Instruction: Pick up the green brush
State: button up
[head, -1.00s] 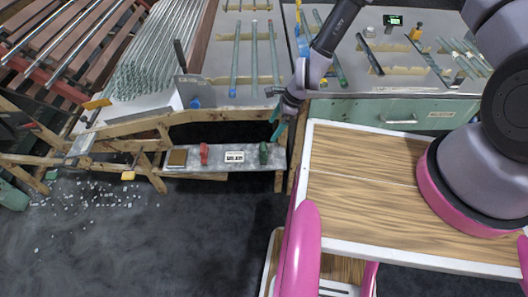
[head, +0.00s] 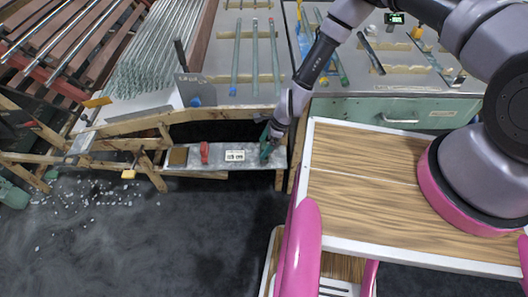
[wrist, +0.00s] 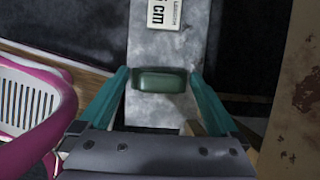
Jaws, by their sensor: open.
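The green brush (wrist: 162,81) shows in the wrist view as a rounded dark green block on a grey metal shelf (wrist: 150,115). My gripper (wrist: 160,76) is open, its two teal fingers on either side of the brush in that view, with a small gap at each side. How far the fingertips reach down beside the brush I cannot tell. In the head view my gripper (head: 266,147) is over the right end of the low shelf (head: 215,171), and it largely hides the brush there.
A printed white size label (head: 235,156), a red object (head: 204,152) and a brown block (head: 178,157) are left of the brush on the shelf. The workbench with glass tubes (head: 236,60) is above and behind. My pink-edged wooden top is to the right.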

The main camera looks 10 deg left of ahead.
aim_at(264, 145)
jog(key=c, duration=1.5)
notch_tip(264, 145, up, 10)
jog(key=shift+f, duration=0.1)
jog(key=o, duration=0.7)
jog(key=c, duration=0.4)
jog(key=shift+c, duration=0.4)
